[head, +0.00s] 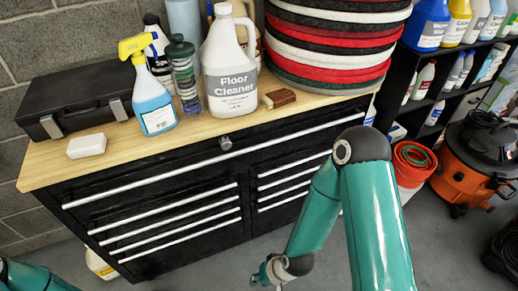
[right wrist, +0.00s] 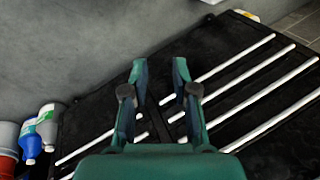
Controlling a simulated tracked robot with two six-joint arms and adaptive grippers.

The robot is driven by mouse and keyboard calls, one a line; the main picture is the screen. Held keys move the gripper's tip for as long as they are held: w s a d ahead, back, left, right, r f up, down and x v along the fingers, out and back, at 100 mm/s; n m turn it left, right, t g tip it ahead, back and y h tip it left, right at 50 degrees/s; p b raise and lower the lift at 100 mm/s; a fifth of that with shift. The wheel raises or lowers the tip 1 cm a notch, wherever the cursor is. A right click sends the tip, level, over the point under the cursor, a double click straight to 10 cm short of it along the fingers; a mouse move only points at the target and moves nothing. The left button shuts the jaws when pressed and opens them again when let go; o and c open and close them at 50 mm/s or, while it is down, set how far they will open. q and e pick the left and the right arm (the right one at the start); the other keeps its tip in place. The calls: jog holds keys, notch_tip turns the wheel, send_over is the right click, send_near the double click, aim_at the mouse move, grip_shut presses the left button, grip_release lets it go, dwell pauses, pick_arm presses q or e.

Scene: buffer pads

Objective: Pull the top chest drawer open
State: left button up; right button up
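The black chest (head: 150,255) stands against the wall under a wooden top. Its top drawer (head: 180,161) is wide, with a lock in the middle and a long silver handle strip (head: 150,180); it looks shut. Smaller drawers with silver strips sit below in two columns. My right gripper (head: 262,275) is low in front of the chest, below the top drawer's handle and apart from it. In the right wrist view my right gripper (right wrist: 161,70) is open and empty, with drawer strips (right wrist: 240,85) beyond it. Only a piece of my left arm shows at the lower left; its gripper is out of view.
On the wooden top (head: 120,140) stand a floor cleaner jug (head: 230,75), a spray bottle (head: 153,95), a black case (head: 80,95) and a stack of pads (head: 335,45). An orange bucket (head: 412,163) and vacuum (head: 475,160) stand at right. The floor in front is clear.

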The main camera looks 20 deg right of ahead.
jog(key=w+d+r+m+t+b, duration=0.2)
jog(key=w, duration=0.3)
jog(key=w+d+r+m+t+b, duration=0.1)
jog(key=w+d+r+m+t, duration=0.1)
jog(key=w+t, duration=0.15)
jog(key=m+t+h+b, duration=0.3)
jog(key=m+t+b, duration=0.2)
jog(key=m+t, duration=0.4)
send_near(255, 149)
jog(key=shift+m+g, duration=0.3)
jog(key=shift+g, duration=0.25)
jog(key=w, duration=0.3)
jog(key=w+f+p, duration=0.1)
jog(key=w, duration=0.3)
jog(key=w+p, duration=0.1)
jog(key=w, duration=0.2)
jog(key=shift+w+a+f, duration=0.15)
jog(key=shift+w, duration=0.25)
grip_shut()
